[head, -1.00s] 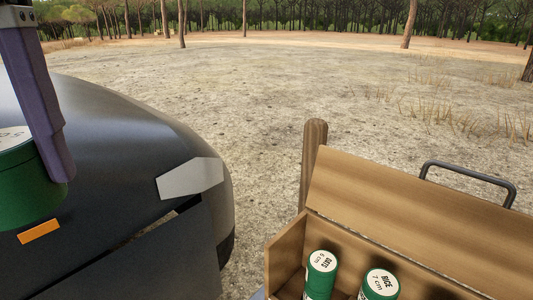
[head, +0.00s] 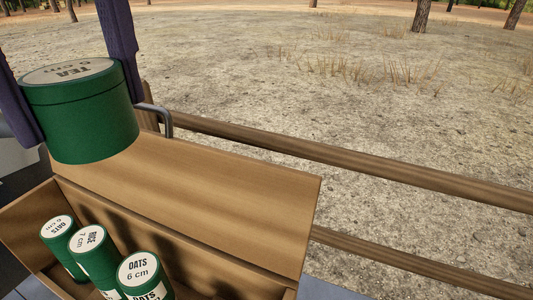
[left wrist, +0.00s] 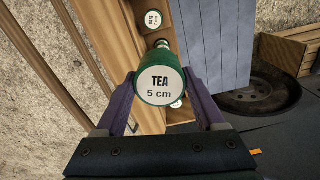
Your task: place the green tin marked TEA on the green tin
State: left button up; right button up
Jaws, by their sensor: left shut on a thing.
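The green tin marked TEA (head: 82,118) has a white lid and hangs upright at the upper left of the head view. My left gripper (head: 90,116) has its two purple fingers on opposite sides of it, shut on it. In the left wrist view the tin's lid (left wrist: 160,84) reads TEA 5 cm. Below it, in a wooden box, stand green tins with white lids: an OATS tin (head: 60,232), a RICE tin (head: 90,250) and an OATS 6 cm tin (head: 141,275). The held tin is apart from them. I cannot tell which is the target green tin. My right gripper is not in view.
The wooden box (head: 215,255) has a raised plank-like side (head: 200,185) behind the tins. A dark metal handle (head: 160,115) and a wooden rail fence (head: 350,160) stand beyond. A wheel (left wrist: 258,95) and a crate (left wrist: 292,50) show in the left wrist view.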

pick_arm(q)
jog(key=d+f+n+b, duration=0.1)
jog(key=f+n+b, duration=0.1)
jog(key=f+n, duration=0.2)
jog(key=d+f+n+b, duration=0.2)
jog(key=f+n+b, duration=0.1)
jog(key=f, duration=0.7)
jog(key=s+d+f+n+b, duration=0.1)
jog(key=f+n+b, duration=0.1)
jog(key=f+n, duration=0.4)
jog(key=shift+d+f+b, duration=0.3)
jog(key=shift+f+b, duration=0.05)
jog(key=shift+f, duration=0.45)
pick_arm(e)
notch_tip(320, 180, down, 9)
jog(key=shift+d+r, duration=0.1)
pick_arm(q)
jog(key=shift+f, duration=2.6)
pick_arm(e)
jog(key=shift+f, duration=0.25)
pick_arm(q)
jog(key=shift+b, duration=0.35)
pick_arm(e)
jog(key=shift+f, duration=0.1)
